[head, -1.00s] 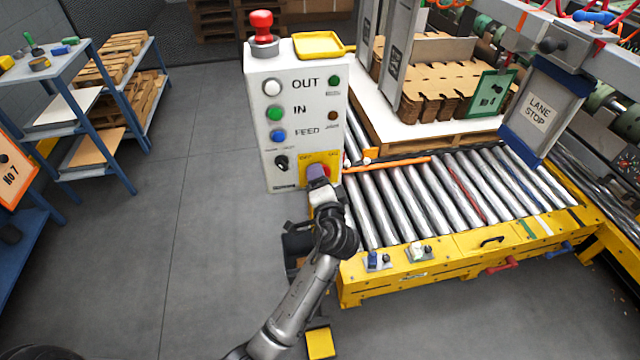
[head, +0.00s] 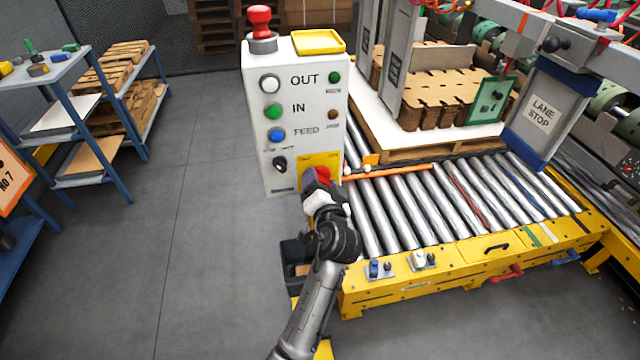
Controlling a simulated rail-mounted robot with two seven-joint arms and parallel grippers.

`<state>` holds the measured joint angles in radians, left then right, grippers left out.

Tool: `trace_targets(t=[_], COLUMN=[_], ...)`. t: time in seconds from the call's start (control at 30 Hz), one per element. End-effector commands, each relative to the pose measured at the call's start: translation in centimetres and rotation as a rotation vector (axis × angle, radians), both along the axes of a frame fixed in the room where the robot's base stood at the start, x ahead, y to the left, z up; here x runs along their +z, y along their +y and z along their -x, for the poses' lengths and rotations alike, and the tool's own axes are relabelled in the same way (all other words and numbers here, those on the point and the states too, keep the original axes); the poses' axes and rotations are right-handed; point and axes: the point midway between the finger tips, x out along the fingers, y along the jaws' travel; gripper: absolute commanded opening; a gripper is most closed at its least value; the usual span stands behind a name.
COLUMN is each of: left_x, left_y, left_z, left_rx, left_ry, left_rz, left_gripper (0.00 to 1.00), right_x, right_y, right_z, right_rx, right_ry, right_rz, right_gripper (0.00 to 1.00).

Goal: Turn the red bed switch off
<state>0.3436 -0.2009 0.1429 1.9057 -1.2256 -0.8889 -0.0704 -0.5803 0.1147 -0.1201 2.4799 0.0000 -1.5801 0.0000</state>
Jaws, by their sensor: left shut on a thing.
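The red bed switch (head: 323,174) is a red knob on a yellow plate (head: 332,160), low on the front of the white control box (head: 304,62). My left gripper (head: 316,180) is at the plate, shut on the red switch. The fingers cover much of the knob, so I cannot tell its exact setting. The plate's lettering is too small to read. My right gripper is not in view.
The box carries OUT, IN and FEED buttons, a black selector (head: 280,163) and a red mushroom button (head: 260,20) on top. A roller conveyor (head: 450,200) stands close at right. A blue shelf (head: 75,100) is at left, with clear floor between.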

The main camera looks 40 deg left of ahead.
Motion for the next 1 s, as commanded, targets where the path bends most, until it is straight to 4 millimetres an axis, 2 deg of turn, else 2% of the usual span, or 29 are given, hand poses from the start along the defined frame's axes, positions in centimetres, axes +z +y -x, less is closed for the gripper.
trace_targets(t=[0.3, 0.33, 0.6, 1.0], left_x=[-0.04, -0.04, -0.02, 0.01], left_y=[0.01, 0.01, 0.01, 0.01], left_z=[-0.01, -0.01, 0.0, 0.0], left_rx=[0.0, 0.0, 0.0, 0.0], left_ry=[-0.003, -0.003, -0.002, -0.002], left_rz=[0.004, 0.004, 0.003, 0.001], left_gripper=[0.36, 0.61, 0.85, 0.85], right_x=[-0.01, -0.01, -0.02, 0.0], right_y=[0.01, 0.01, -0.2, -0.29], right_z=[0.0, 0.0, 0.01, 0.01], right_rx=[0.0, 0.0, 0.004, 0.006], right_ry=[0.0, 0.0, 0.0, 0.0], right_rz=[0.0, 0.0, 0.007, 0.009], right_gripper=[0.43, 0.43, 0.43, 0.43])
